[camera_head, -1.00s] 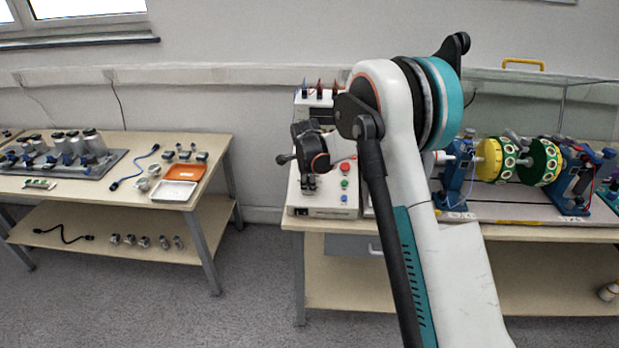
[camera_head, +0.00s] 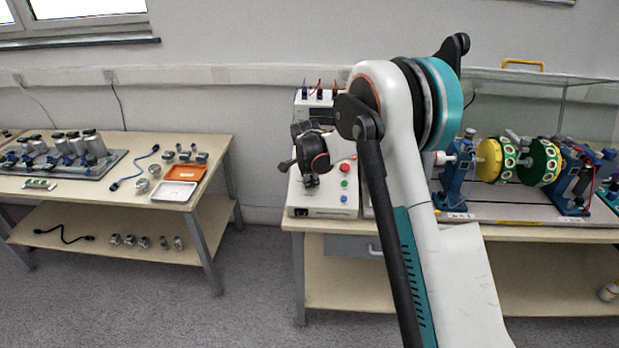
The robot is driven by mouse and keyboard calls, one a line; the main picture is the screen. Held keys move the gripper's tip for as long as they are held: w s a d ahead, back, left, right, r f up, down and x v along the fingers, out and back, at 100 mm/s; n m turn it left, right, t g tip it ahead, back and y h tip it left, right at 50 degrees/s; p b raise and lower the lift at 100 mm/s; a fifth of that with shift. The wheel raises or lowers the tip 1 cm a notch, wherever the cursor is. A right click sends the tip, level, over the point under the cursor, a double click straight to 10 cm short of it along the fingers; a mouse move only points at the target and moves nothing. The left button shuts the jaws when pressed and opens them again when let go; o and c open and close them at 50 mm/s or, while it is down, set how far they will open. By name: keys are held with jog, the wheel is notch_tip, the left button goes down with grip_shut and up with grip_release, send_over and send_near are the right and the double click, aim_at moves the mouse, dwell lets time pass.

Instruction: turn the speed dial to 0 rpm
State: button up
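The white control box (camera_head: 322,212) stands at the left end of the right-hand bench. A red button (camera_head: 345,168), a green one (camera_head: 344,183) and a blue one (camera_head: 344,198) show on its sloped front. My gripper (camera_head: 311,182) points down at the left part of this front, left of the buttons. It is small and dark here, and I cannot tell whether its fingers are open or shut. I do not see the speed dial; my gripper and wrist cover that part of the panel. Contact between fingers and panel cannot be made out.
A rotor with yellow and green discs (camera_head: 497,160) sits between blue stands (camera_head: 455,180) at right, with a clear guard (camera_head: 530,95) behind. A power unit with leads (camera_head: 314,105) stands behind the box. The left table holds trays (camera_head: 175,191) and parts; floor between is free.

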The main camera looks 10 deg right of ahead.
jog(key=n, duration=0.5)
jog(key=shift+n, duration=0.3)
jog(key=n, duration=0.6)
jog(key=shift+w+a, duration=0.1)
jog(key=n, duration=0.5)
jog(key=shift+n, duration=0.4)
jog(key=n, duration=0.5)
jog(key=shift+a+n, duration=0.1)
jog(key=shift+n, duration=0.2)
jog(key=o, duration=1.1)
jog(key=shift+c, duration=0.2)
jog(key=shift+r, duration=0.15)
